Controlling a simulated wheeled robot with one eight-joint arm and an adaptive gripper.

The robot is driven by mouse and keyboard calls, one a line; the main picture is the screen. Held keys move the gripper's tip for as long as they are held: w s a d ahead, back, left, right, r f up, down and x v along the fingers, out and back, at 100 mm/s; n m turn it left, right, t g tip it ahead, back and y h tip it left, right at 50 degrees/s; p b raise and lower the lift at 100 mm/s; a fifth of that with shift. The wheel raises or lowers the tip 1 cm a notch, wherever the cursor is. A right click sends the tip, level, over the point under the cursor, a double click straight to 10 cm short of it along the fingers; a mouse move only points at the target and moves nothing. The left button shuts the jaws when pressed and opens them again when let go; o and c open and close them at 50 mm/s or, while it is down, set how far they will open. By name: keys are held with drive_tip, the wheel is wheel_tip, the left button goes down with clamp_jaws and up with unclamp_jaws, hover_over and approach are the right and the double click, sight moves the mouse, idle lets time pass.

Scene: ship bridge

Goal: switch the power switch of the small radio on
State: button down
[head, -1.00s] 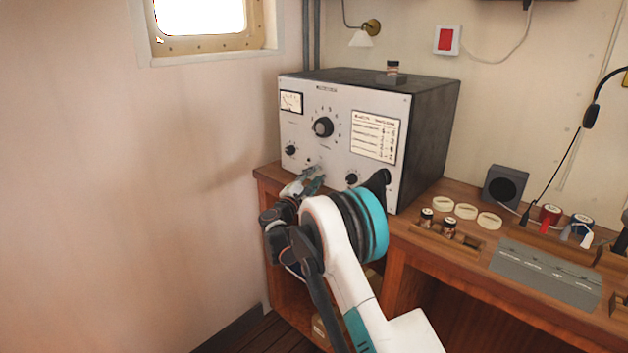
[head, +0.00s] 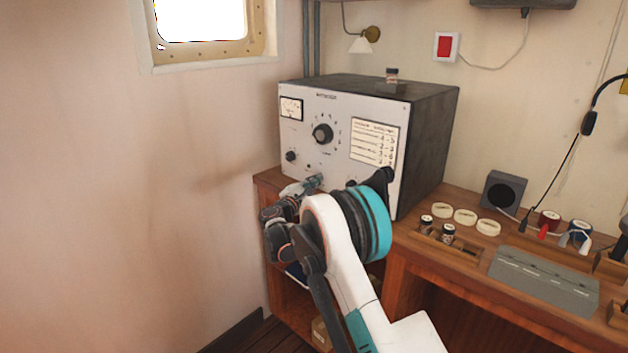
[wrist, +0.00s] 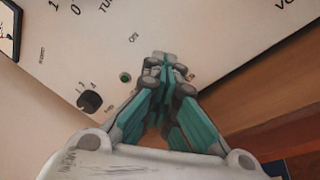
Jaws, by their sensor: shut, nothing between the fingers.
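The small radio (head: 420,150) is a dark box with a pale front panel of dials, standing on the wooden desk. My gripper (head: 316,181) is shut and empty at the lower part of this panel. In the wrist view its fingertips (wrist: 163,58) overlap the panel (wrist: 70,50), between a small label (wrist: 133,38) that seems to read OFF and another small label (wrist: 192,76). The power switch is not clearly visible; the fingertips may hide it. I cannot tell whether they touch the panel.
A small black knob (wrist: 90,101) and a round green-dark spot (wrist: 125,77) lie left of the fingers. A small jar (head: 392,75) stands on top of the radio. Jars, pale rings (head: 465,216) and a speaker (head: 504,188) are on the desk to the right. A wall is close on the left.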

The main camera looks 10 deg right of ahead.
drive_tip(key=r+g+y+p, duration=0.1)
drive_tip(key=p, duration=0.1)
drive_tip(key=shift+r+m+g+y+p, duration=0.3)
drive_tip(key=shift+g+p, duration=0.05)
drive_tip(key=shift+g, duration=0.05)
drive_tip(key=shift+g+y+p, duration=0.6)
drive_tip(key=shift+y+p, duration=0.1)
drive_tip(key=shift+p, duration=0.1)
drive_tip(key=c, duration=2.3)
unclamp_jaws()
drive_tip(key=o, duration=0.5)
drive_tip(key=shift+o, duration=0.2)
drive_tip(key=v, duration=1.2)
